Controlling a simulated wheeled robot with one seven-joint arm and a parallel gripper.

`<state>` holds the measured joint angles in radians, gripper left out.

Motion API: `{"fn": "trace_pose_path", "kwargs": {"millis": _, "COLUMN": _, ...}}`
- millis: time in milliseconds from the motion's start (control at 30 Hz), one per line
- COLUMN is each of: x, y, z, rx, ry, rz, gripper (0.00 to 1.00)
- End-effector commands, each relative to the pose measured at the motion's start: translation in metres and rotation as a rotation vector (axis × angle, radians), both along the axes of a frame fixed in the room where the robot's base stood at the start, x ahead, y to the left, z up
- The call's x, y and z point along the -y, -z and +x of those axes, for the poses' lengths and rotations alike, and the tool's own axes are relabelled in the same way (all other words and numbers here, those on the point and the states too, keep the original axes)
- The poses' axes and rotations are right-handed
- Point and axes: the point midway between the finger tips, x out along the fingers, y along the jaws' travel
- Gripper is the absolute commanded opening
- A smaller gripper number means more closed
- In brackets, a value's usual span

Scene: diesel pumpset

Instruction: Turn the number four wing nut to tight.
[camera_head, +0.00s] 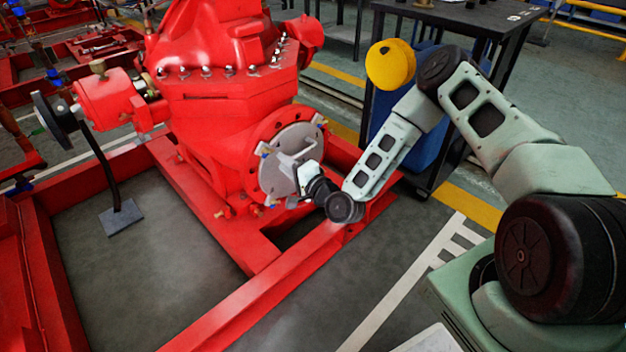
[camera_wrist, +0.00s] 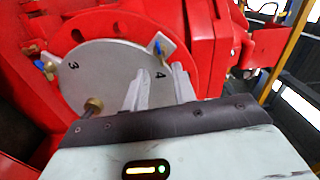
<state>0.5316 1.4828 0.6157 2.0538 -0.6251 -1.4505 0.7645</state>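A grey round cover plate (camera_head: 279,168) is on the red pump's flange; it also shows in the wrist view (camera_wrist: 110,62). The number four wing nut (camera_wrist: 157,46), brass with a blue part, sits at the plate's upper right edge beside the printed 4. Another wing nut (camera_wrist: 47,69) sits by the printed 3. My gripper (camera_wrist: 160,68) is open, its two pale fingers apart with nothing visible between them. The fingertips point towards the number four wing nut, just below it in the picture. Contact cannot be told. In the head view my gripper (camera_head: 308,176) is in front of the plate.
The red base frame (camera_head: 262,300) runs below the pump (camera_head: 225,110). A dark table (camera_head: 460,20) stands behind my arm. Open floor lies at the front right.

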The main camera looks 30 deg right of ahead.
Motion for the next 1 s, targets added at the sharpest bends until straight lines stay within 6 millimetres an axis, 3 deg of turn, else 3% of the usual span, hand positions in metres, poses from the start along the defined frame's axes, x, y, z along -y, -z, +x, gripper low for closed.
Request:
{"fn": "trace_pose_path", "kwargs": {"millis": 300, "x": 0.024, "y": -0.001, "z": -0.071, "rx": -0.004, "ry": 0.001, "rz": 0.001, "gripper": 0.27}}
{"fn": "trace_pose_path", "kwargs": {"millis": 500, "x": 0.033, "y": 0.0, "z": -0.1, "rx": -0.002, "ry": 0.001, "rz": 0.0, "gripper": 0.27}}
{"fn": "trace_pose_path", "kwargs": {"millis": 700, "x": 0.037, "y": 0.0, "z": -0.111, "rx": 0.0, "ry": 0.002, "rz": 0.0, "gripper": 0.27}}
{"fn": "trace_pose_path", "kwargs": {"millis": 1000, "x": 0.037, "y": 0.0, "z": -0.111, "rx": 0.0, "ry": 0.001, "rz": -0.001, "gripper": 0.27}}
